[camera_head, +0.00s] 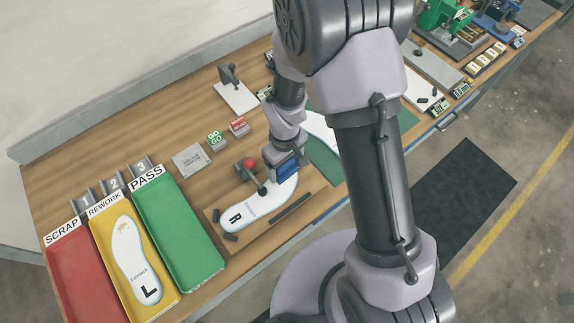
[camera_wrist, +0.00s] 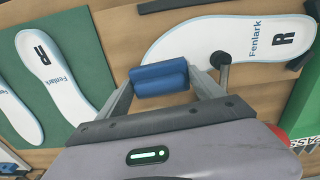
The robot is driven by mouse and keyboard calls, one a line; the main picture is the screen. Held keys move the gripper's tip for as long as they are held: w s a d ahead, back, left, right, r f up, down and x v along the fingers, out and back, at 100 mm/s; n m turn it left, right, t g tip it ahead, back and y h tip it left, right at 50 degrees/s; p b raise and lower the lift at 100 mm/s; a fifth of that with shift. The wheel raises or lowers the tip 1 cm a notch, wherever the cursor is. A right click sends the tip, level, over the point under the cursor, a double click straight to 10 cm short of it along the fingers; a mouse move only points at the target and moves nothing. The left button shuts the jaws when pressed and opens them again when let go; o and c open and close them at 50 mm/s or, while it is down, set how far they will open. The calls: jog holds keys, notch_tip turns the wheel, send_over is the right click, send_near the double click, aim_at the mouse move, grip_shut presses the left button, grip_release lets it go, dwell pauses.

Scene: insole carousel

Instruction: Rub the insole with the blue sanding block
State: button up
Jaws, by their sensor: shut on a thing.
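The white insole (camera_head: 247,208) marked R lies in a wooden holder (camera_head: 236,236) near the table's front edge. A clamp with a red knob (camera_head: 250,163) reaches over it. In the wrist view the insole (camera_wrist: 200,38) spans the upper right, with the clamp's dark post (camera_wrist: 224,76) beside its edge. My gripper (camera_wrist: 161,82) is shut on the blue sanding block (camera_wrist: 160,73), a finger at each end. In the head view the block (camera_head: 288,170) is at the insole's far right end, partly hidden by my gripper (camera_head: 285,165). I cannot tell whether it touches the insole.
Red (camera_head: 75,262), yellow (camera_head: 103,238) and green (camera_head: 180,240) trays stand at left; the yellow one holds an insole marked L (camera_head: 133,258). A green mat (camera_wrist: 88,95) with more insoles lies beyond the holder. GO (camera_head: 215,139) and red (camera_head: 238,125) blocks stand behind.

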jog(key=shift+w+a, duration=0.25)
jog(key=shift+w, duration=0.1)
jog(key=shift+w+a+r, duration=0.15)
jog(key=shift+w, duration=0.15)
jog(key=r+p, duration=0.2)
jog(key=r, duration=0.1)
jog(key=shift+s+r, duration=0.2)
jog(key=shift+r, duration=0.1)
jog(key=shift+w+r+p, duration=0.2)
jog(key=shift+r+p, duration=0.75)
jog(key=shift+r, duration=0.1)
jog(key=shift+s+r+p, duration=0.1)
jog(key=shift+r+p, duration=0.75)
jog(key=shift+r, duration=0.3)
